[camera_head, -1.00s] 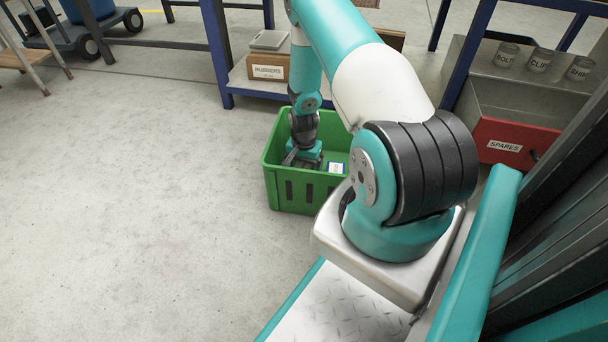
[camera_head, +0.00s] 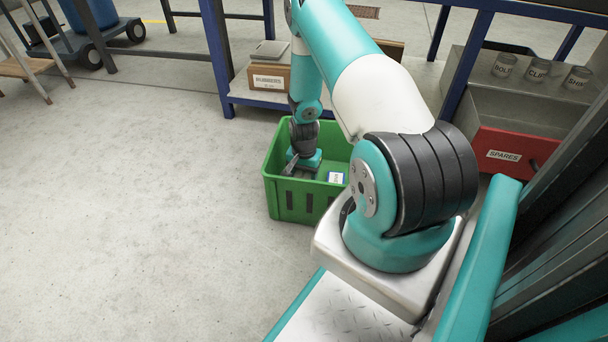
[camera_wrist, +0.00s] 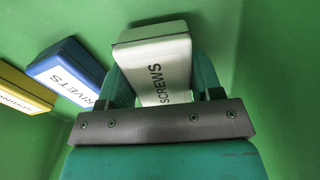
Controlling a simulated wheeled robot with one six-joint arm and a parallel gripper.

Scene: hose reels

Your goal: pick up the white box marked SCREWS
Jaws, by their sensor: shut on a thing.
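The white box marked SCREWS (camera_wrist: 155,55) is between the two fingers of my gripper (camera_wrist: 160,88) in the wrist view. My gripper is shut on it, one finger against each side. In the head view my gripper (camera_head: 300,168) is down inside the green crate (camera_head: 285,200). There the SCREWS box cannot be made out, hidden by the gripper and crate wall. Whether the box touches the crate floor cannot be told.
A blue box marked RIVETS (camera_wrist: 68,72) and a yellow box (camera_wrist: 22,88) lie left of the gripper in the crate. The crate walls stand close around. A blue-framed shelf (camera_head: 218,60) is behind, a red SPARES drawer (camera_head: 510,150) to the right. Floor at left is clear.

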